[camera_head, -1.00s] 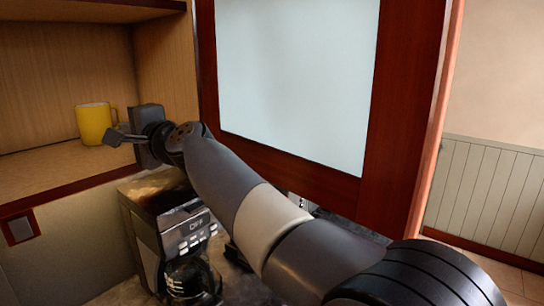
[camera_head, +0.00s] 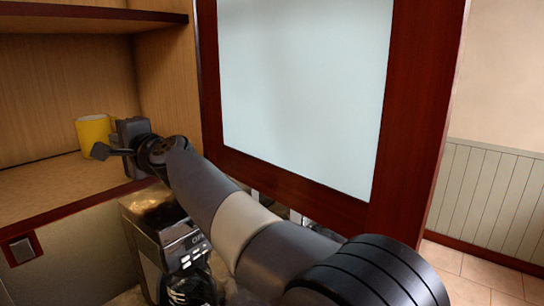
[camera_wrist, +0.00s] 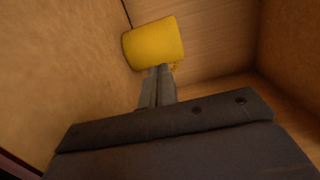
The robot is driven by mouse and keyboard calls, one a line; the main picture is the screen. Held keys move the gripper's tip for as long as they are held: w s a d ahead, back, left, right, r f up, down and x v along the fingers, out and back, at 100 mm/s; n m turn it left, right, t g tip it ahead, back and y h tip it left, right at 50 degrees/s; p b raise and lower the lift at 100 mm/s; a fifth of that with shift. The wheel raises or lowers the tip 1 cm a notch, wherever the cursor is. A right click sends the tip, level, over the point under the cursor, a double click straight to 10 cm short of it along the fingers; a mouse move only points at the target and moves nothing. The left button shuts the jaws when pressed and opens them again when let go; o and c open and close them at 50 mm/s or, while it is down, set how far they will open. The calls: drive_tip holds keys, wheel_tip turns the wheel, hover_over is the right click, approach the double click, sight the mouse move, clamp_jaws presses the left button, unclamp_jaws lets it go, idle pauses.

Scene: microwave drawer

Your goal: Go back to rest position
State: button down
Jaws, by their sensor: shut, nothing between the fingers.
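My gripper (camera_head: 101,151) reaches into an open wooden cabinet at the left of the head view. Its fingers are shut with nothing between them. A yellow mug (camera_head: 93,131) stands upright on the cabinet shelf (camera_head: 60,187), just behind the fingertips in that view. In the wrist view the mug (camera_wrist: 153,43) shows just beyond the tips of the closed fingers (camera_wrist: 158,84). I cannot tell whether the fingertips touch it.
An open cabinet door (camera_head: 305,90) with a pale panel and red-brown frame stands close to my arm. A coffee maker (camera_head: 165,235) sits below the shelf. An upper shelf (camera_head: 90,15) is above the mug. Open floor (camera_head: 480,275) shows at the lower right.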

drive_tip(key=b+v, duration=0.6)
drive_tip(key=v, duration=1.2)
drive_tip(key=shift+r, duration=0.1)
drive_tip(key=shift+d, duration=0.15)
